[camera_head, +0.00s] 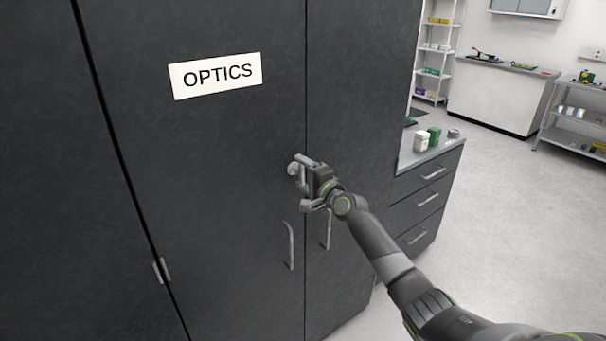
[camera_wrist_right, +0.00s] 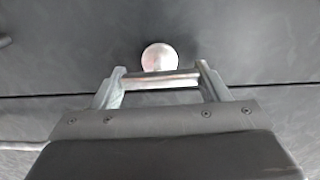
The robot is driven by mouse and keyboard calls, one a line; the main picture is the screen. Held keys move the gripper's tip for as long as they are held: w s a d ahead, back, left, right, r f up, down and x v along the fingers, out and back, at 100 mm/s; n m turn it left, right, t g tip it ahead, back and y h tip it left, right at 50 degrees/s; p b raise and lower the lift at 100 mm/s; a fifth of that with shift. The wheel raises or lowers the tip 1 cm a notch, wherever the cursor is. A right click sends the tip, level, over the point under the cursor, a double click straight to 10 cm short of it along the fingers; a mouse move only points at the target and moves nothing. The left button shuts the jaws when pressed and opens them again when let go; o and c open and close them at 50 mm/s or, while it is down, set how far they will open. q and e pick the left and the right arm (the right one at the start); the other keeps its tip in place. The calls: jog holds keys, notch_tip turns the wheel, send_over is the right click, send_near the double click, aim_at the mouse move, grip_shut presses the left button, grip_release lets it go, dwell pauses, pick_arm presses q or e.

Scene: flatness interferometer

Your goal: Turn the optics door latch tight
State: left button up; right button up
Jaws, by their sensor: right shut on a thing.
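The dark optics door (camera_head: 200,190) carries a white sign reading OPTICS (camera_head: 216,75) and stands closed against the neighbouring door. The latch (camera_head: 293,168) is a small silver fitting near the door's right edge. In the wrist view its round metal boss (camera_wrist_right: 159,56) shows just beyond my fingers, with a silver bar (camera_wrist_right: 160,80) lying crosswise between them. My right gripper (camera_head: 304,181), also in the wrist view (camera_wrist_right: 160,86), is shut on the latch. In the head view the gripper partly hides the latch. My left gripper is not in view.
Vertical pull handles (camera_head: 290,246) sit below the latch on both doors. A drawer unit (camera_head: 428,195) with small boxes on top stands right of the cabinet. Open floor (camera_head: 510,230) lies to the right, with a shelf (camera_head: 575,125) and bench (camera_head: 500,95) farther back.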

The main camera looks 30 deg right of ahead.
jog(key=o, duration=1)
jog(key=s+d+p, duration=0.1)
jog(key=s, duration=0.4)
jog(key=s+p, duration=0.1)
jog(key=s, duration=0.5)
jog(key=s+d+p, duration=0.1)
jog(key=s, duration=0.5)
jog(key=shift+s+d, duration=0.1)
jog(key=shift+d, duration=0.2)
